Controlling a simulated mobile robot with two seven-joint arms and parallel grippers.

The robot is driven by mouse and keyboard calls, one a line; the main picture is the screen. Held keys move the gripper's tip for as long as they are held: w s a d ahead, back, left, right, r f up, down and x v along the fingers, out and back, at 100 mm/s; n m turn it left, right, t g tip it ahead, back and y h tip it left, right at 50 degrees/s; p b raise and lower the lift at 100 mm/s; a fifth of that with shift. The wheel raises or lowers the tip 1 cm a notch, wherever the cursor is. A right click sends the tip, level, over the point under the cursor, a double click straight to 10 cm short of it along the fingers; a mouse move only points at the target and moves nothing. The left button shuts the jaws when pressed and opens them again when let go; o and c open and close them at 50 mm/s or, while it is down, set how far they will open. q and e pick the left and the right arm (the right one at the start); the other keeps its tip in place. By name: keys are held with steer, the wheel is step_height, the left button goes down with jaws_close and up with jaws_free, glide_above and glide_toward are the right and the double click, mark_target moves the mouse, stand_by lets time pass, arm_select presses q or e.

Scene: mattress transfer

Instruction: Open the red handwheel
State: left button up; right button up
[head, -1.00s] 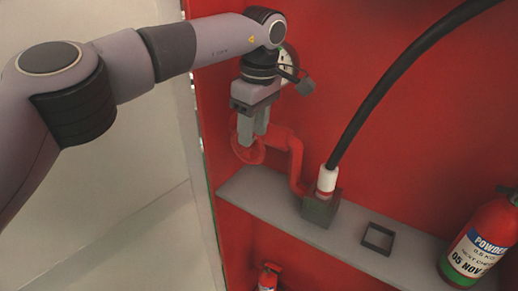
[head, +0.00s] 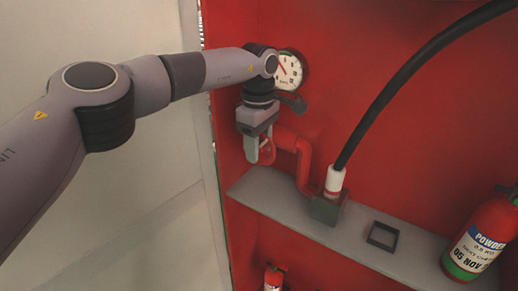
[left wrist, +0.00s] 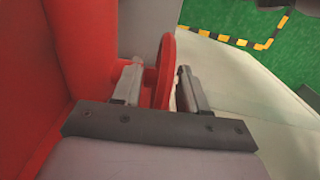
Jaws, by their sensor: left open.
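The red handwheel (head: 267,150) sits on the red pipe at the left of the red cabinet, partly hidden behind my gripper in the head view. In the left wrist view the handwheel (left wrist: 165,72) is seen edge-on. My left gripper (head: 258,157) points down at the wheel. In the left wrist view my left gripper (left wrist: 155,78) is open, with one finger on each side of the wheel's rim. My right gripper is not in view.
A red pipe (head: 304,165) runs to a fitting with a black hose (head: 385,92). A pressure gauge (head: 289,70) is behind my wrist. A grey shelf (head: 275,203) holds a black square frame (head: 382,236) and a fire extinguisher (head: 480,237). A smaller extinguisher (head: 273,279) is below.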

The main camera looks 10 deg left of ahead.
arm_select(q)
steer(key=shift+f, duration=0.65)
jaws_close()
steer(key=t+y, duration=0.1)
steer(key=y, duration=0.1)
steer(key=shift+r+y+p, duration=0.1)
steer(key=shift+y+p, duration=0.3)
steer(key=shift+a+t+y, duration=0.15)
steer(key=shift+t+y, duration=0.55)
steer(key=shift+y, duration=1.2)
